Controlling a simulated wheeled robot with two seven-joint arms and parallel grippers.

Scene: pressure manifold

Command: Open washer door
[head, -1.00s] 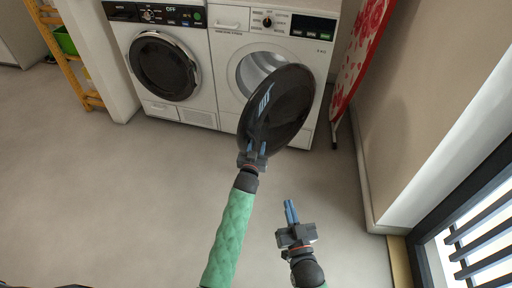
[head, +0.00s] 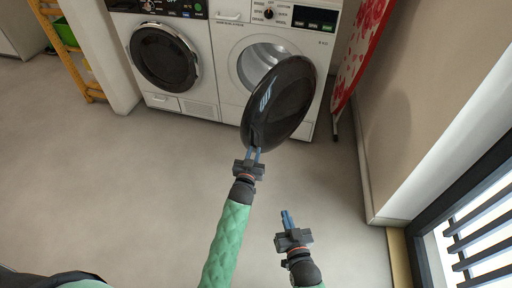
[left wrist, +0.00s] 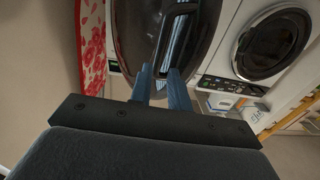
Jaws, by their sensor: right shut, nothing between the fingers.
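The right-hand washer (head: 229,42) is white, and its round dark door (head: 285,100) stands swung out wide, showing the pale opening (head: 257,62). In the left wrist view the door (left wrist: 140,25) fills the upper middle, with its dark handle (left wrist: 176,30) just beyond my fingers. My left gripper (head: 254,151) is at the door's lower near edge, fingers apart with nothing visible between them. In the left wrist view the left gripper's fingers (left wrist: 159,72) point at the handle; contact is unclear. My right gripper (head: 286,213) is shut and empty, lower right, clear of the door.
A second machine (head: 165,57) with its dark round door closed stands to the left. A red-and-white ironing board (head: 357,55) leans right of the washer beside the wall. A yellow shelf (head: 75,60) is far left. The floor (head: 120,180) in front is clear.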

